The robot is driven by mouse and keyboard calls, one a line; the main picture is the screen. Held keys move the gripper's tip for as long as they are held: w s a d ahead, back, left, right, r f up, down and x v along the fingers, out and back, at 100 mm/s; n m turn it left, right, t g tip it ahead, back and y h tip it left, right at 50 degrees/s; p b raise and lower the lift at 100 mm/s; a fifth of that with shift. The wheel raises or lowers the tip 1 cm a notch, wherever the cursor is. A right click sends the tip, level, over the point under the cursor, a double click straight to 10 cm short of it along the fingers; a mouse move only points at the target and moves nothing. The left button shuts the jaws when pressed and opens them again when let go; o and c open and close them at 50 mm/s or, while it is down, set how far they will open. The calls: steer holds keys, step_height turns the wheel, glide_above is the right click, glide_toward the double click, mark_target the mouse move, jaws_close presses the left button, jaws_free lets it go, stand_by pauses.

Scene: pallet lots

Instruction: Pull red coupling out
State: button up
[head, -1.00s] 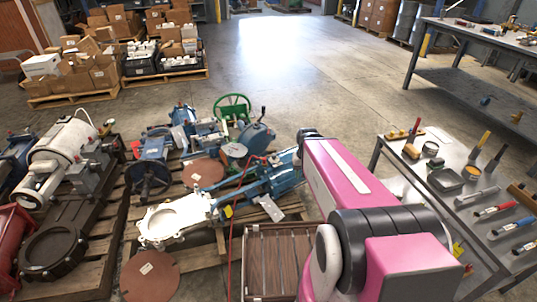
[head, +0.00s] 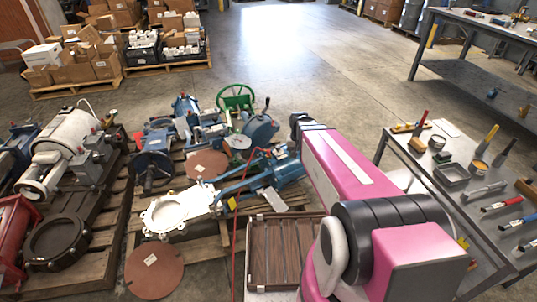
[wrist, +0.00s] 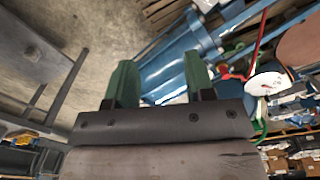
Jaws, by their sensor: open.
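My gripper (wrist: 160,82) is open, with two green fingers apart and nothing between them. In the wrist view, the blue machine body (wrist: 180,62) lies beyond the fingertips. In the head view, the pink arm hides the gripper, while the blue machine (head: 280,172) shows left of the arm on a pallet. I cannot tell for sure which part is the red coupling. A small red piece (wrist: 236,72) shows right of the fingers in the wrist view, apart from them. Another small red part (head: 137,136) stands by a blue machine at the left in the head view.
A white flange (head: 178,213), brown discs (head: 154,270), a green handwheel (head: 236,98) and a slatted crate (head: 284,252) crowd the pallets. A tool table (head: 455,190) stands at the right. Open floor (head: 290,50) lies behind.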

mark_target(268, 151)
steer(key=w+a+f+m, duration=0.1)
steer(key=w+a+f, duration=0.1)
steer(key=w+a, duration=0.2)
steer(key=w+a+f+m, duration=0.1)
steer(key=w+a, duration=0.3)
steer(key=w, duration=0.5)
steer(key=w+a+f, duration=0.3)
steer(key=w+a, duration=0.1)
steer(key=w, duration=0.3)
steer(key=shift+a+f+m+h, duration=0.3)
steer(key=shift+m, duration=0.1)
steer(key=shift+w+d+f, duration=0.1)
steer(key=shift+d+f, duration=0.05)
steer(key=shift+f, duration=2.1)
steer(key=shift+d+f, duration=0.15)
steer(key=shift+f, duration=2.05)
steer(key=shift+c, duration=0.3)
jaws_close()
steer(key=shift+r, duration=0.2)
steer(key=shift+a+r, duration=0.2)
steer(key=shift+r, duration=2.6)
